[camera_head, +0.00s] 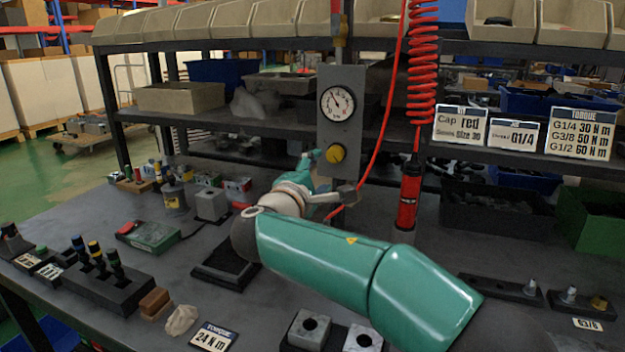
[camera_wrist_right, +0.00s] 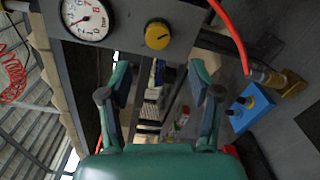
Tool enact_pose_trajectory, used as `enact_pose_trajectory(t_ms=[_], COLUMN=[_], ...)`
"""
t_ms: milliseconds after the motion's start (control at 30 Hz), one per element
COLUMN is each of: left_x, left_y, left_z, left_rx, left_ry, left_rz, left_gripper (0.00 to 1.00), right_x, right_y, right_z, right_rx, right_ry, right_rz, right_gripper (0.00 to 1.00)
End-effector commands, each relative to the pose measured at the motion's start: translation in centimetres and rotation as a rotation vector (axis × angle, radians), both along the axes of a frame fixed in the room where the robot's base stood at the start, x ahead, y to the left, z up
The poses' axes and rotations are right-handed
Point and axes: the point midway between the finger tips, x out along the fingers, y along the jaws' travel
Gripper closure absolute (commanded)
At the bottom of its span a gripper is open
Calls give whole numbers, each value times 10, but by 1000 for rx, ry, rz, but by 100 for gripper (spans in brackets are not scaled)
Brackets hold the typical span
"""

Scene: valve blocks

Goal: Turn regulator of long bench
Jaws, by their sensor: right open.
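The regulator is a yellow round knob (camera_head: 336,153) on a grey upright panel (camera_head: 337,105), below a white round pressure gauge (camera_head: 337,103). In the right wrist view the knob (camera_wrist_right: 157,36) sits at the top, beside the gauge (camera_wrist_right: 86,17). My right gripper (camera_head: 328,178) is just below the knob in the head view, with its fingers apart. In the wrist view the right gripper (camera_wrist_right: 160,94) is open and empty, and the knob lies beyond the fingertips, roughly between them sideways. I see no contact with the knob. My left gripper is not in view.
A red coiled hose (camera_head: 422,60) with a red tool (camera_head: 409,195) hangs right of the panel. My right arm crosses over the bench (camera_head: 120,220). Grey blocks (camera_head: 309,330), a black socket holder (camera_head: 108,285) and a green box (camera_head: 148,236) stand on the bench.

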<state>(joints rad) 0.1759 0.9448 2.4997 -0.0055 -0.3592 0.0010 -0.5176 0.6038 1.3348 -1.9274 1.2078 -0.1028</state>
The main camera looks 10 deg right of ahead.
Motion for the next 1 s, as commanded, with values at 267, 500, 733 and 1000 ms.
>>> enact_pose_trajectory(t_ms=[267, 500, 733, 1000], left_x=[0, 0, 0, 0], left_y=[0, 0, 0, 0], left_z=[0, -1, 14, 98], left_rx=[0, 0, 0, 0], left_ry=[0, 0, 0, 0], left_rz=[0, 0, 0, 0], left_gripper=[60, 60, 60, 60], right_x=[-23, -24, -23, -23], right_y=[15, 16, 16, 16], right_z=[0, 0, 15, 99], right_rx=[0, 0, 0, 1], right_ry=[1, 1, 1, 0], right_rz=[-1, -1, -1, -1], right_gripper=[37, 37, 37, 37])
